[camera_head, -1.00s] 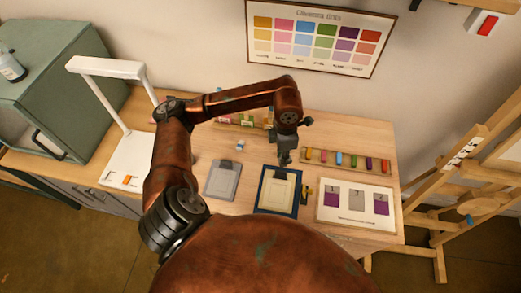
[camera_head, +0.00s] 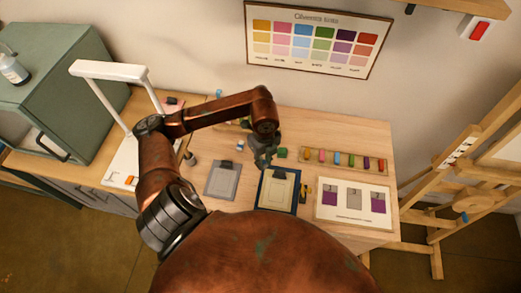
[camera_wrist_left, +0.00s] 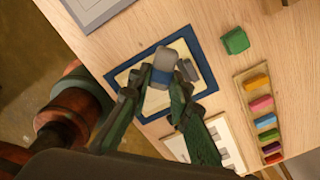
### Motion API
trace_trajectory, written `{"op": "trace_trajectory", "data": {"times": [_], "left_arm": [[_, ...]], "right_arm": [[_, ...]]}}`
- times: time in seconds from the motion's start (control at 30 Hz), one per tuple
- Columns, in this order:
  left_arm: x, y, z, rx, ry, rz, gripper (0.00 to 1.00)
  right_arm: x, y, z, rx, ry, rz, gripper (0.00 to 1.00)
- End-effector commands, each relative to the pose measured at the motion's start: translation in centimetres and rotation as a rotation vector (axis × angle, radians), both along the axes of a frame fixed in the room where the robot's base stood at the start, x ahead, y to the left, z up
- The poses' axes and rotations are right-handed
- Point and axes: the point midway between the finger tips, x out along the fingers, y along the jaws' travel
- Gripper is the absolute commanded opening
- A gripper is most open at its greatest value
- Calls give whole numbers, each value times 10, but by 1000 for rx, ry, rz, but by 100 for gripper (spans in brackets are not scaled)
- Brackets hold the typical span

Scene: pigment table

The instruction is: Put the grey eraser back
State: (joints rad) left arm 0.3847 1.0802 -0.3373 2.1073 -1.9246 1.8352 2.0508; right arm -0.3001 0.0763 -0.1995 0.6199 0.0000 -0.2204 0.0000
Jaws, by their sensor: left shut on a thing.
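My left gripper (camera_head: 262,163) hangs over the table, just above the back edge of the blue-framed board (camera_head: 262,205). It is shut on a small grey block, which I take for the grey eraser (camera_wrist_left: 165,58); it shows between the fingertips (camera_wrist_left: 162,80) in the left wrist view, over the board's cream sheet. A blue patch beside the grey block may belong to it or to something below; I cannot tell. In the head view the held block is not clear. My right gripper is not in view.
A green block (camera_head: 282,153) lies right of the gripper, near a wooden rack (camera_head: 345,167) of coloured sticks. A grey clipboard (camera_head: 222,180) lies to the left, with a small white-blue block (camera_head: 239,145) behind. A printed card (camera_head: 340,213) lies at right.

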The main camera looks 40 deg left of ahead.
Motion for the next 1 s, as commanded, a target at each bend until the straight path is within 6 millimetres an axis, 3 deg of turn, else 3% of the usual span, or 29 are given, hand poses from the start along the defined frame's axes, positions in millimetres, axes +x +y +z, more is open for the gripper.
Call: {"op": "trace_trajectory", "data": {"times": [0.37,0.6,1.0], "left_arm": [[57,53,-33,0,2,16,0],[86,79,-74,-3,2,13,0],[100,92,-105,-1,3,9,0]], "right_arm": [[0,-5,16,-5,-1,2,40],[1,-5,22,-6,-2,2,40],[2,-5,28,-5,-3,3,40]]}}
